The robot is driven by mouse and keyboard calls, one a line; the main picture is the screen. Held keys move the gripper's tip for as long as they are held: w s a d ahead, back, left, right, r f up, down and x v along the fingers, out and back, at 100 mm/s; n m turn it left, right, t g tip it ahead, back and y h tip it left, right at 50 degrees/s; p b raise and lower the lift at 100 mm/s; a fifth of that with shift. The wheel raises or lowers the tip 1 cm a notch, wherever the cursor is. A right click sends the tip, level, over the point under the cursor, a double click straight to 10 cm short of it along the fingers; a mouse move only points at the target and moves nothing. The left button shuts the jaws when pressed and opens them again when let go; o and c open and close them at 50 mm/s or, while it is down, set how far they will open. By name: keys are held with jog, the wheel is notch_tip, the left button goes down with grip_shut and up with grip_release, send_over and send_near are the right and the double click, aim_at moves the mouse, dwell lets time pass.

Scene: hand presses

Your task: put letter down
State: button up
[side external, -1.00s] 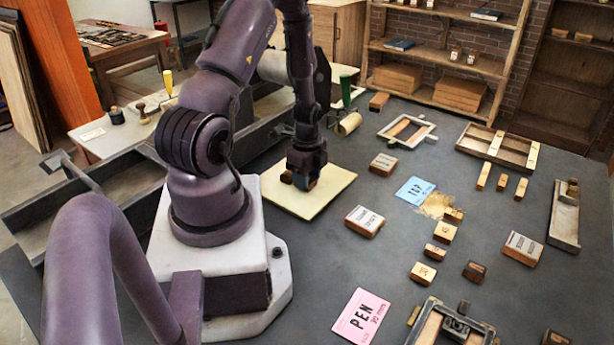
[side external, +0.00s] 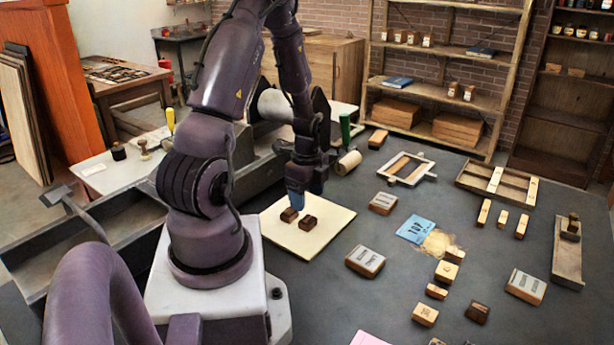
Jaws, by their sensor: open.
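Two dark wooden letter blocks lie on the cream sheet (side external: 327,233): a left block (side external: 289,215) and a right block (side external: 308,222). They sit side by side with a narrow gap. My gripper (side external: 298,200) is just above them, with its bluish fingertips pointing down near the left block. It is open and appears empty. Whether a fingertip touches the left block cannot be told from this angle. The marks on the blocks' faces are too small to read.
Several small wooden blocks (side external: 446,271) stand on the grey table to the right, near a blue card (side external: 416,229). Labelled blocks (side external: 365,261), a frame (side external: 404,169) and a divided tray (side external: 497,184) lie around. The sheet's right part is clear.

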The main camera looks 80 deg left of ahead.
aim_at(307, 219)
jog(key=w+d+r+n+t+y, duration=0.1)
jog(key=w+d+r+n, duration=0.15)
jog(key=d+r, duration=0.55)
jog(key=w+d+r+n+t, duration=0.25)
jog(key=d+r, duration=0.25)
jog(key=r, duration=0.7)
jog(key=s+d+r+n+t, duration=0.1)
jog(key=s+d+r+n, duration=0.1)
jog(key=d, duration=0.4)
jog(key=s+d+r+n+t+h, duration=0.1)
jog(key=s+d+r+n, duration=0.1)
jog(key=d+r, duration=0.3)
jog(key=shift+d, duration=0.5)
jog(key=shift+s, duration=0.1)
jog(key=shift+c, duration=0.5)
